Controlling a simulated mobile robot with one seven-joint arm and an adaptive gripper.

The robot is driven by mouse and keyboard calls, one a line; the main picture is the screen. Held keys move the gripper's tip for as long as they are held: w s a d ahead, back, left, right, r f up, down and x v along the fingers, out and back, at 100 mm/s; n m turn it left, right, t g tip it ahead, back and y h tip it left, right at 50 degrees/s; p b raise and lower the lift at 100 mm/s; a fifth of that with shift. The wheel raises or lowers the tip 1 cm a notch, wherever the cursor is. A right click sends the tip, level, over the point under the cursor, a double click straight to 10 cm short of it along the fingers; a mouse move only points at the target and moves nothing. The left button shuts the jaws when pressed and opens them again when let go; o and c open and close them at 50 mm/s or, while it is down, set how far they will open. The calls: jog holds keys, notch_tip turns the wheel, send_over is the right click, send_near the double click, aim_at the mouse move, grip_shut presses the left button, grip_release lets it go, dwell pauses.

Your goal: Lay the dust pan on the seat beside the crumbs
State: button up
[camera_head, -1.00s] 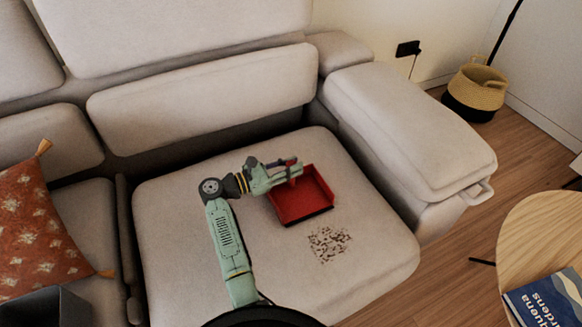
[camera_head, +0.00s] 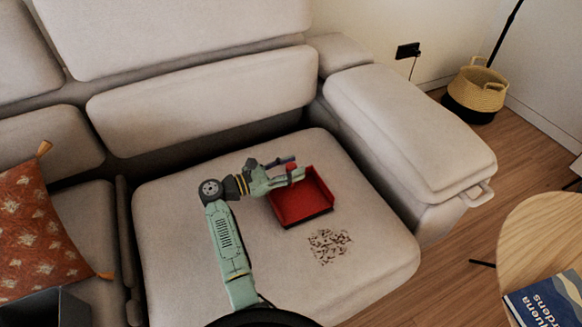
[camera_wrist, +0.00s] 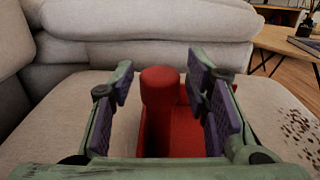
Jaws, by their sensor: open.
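The red dust pan (camera_head: 307,206) lies on the pale sofa seat (camera_head: 185,255). The scattered brown crumbs (camera_head: 329,245) are on the same seat, just in front of the pan and a little to its right. My gripper (camera_head: 290,168) is open at the pan's back left, around its handle. In the wrist view the red rounded handle (camera_wrist: 160,86) stands between my spread purple-padded fingers, with a gap on each side. The pan's body behind it is partly hidden by my right finger. The crumbs also show at the right edge of the wrist view (camera_wrist: 298,130).
The sofa backrest (camera_head: 205,95) rises behind the seat and a thick armrest (camera_head: 410,130) stands to the right. A patterned orange cushion (camera_head: 35,230) lies at left. A round wooden table (camera_head: 545,240) with a blue book (camera_head: 548,300) is at right.

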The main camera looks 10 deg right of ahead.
jog(key=a+b, duration=0.1)
jog(key=a, duration=0.3)
jog(key=s+a+b, duration=0.1)
jog(key=a, duration=0.3)
jog(key=s+a+b, duration=0.1)
jog(key=a, duration=0.2)
jog(key=shift+s+a, duration=0.15)
jog(key=shift+a, duration=0.25)
jog(key=shift+r, duration=0.1)
